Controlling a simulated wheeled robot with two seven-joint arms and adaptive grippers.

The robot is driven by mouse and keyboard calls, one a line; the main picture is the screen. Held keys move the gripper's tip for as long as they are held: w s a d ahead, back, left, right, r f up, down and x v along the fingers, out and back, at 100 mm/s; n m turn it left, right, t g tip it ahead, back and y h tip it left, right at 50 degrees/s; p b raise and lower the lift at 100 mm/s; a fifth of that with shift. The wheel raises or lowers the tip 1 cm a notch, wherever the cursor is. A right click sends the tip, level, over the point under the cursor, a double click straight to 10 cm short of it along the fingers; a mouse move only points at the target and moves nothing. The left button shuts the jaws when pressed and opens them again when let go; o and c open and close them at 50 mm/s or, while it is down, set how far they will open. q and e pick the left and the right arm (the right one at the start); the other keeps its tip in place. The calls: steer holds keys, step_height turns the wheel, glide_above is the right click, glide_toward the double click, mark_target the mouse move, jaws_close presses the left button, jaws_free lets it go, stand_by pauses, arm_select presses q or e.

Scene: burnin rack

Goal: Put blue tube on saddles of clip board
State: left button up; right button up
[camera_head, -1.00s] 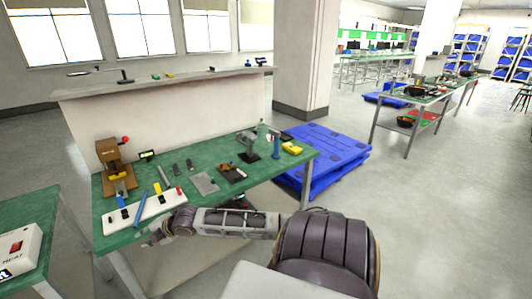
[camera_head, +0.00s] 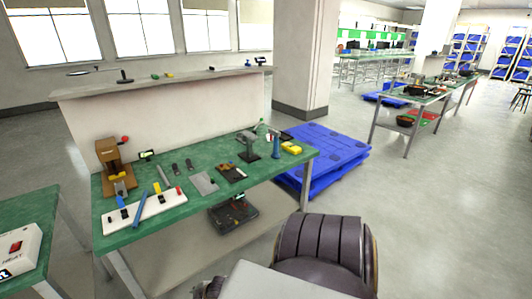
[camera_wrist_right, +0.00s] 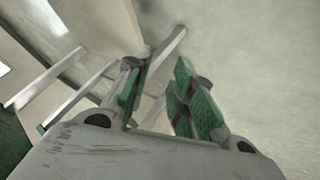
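The white clip board (camera_head: 169,203) lies on the green-topped workbench at its front left in the head view. It carries small black, yellow and red parts. The blue tube (camera_head: 139,210) lies slantwise across the board's left part. I cannot tell whether it sits in the saddles. My right gripper (camera_wrist_right: 158,70) is open and empty in the right wrist view, with green pads apart and away from the bench top. My left gripper is not in view.
A brown press (camera_head: 112,158) stands behind the board. A grey plate (camera_head: 204,183), a small stand (camera_head: 249,148) and an upright blue cylinder (camera_head: 276,146) are further right.

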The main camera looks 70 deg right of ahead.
steer(key=s+a+f+m+g, duration=0.1)
steer(key=s+a+f+g, duration=0.1)
steer(key=s+f, duration=0.6)
steer(key=s+a+f+m+g, duration=0.2)
steer(key=s+f, duration=0.5)
steer(key=s, duration=0.7)
steer(key=s+a+f+m+g, duration=0.1)
steer(key=s+a+f, duration=0.3)
steer(key=s+f, duration=0.4)
steer(key=s+g, duration=0.1)
steer(key=s, duration=0.3)
steer(key=shift+f, duration=0.3)
steer(key=shift+a, duration=0.1)
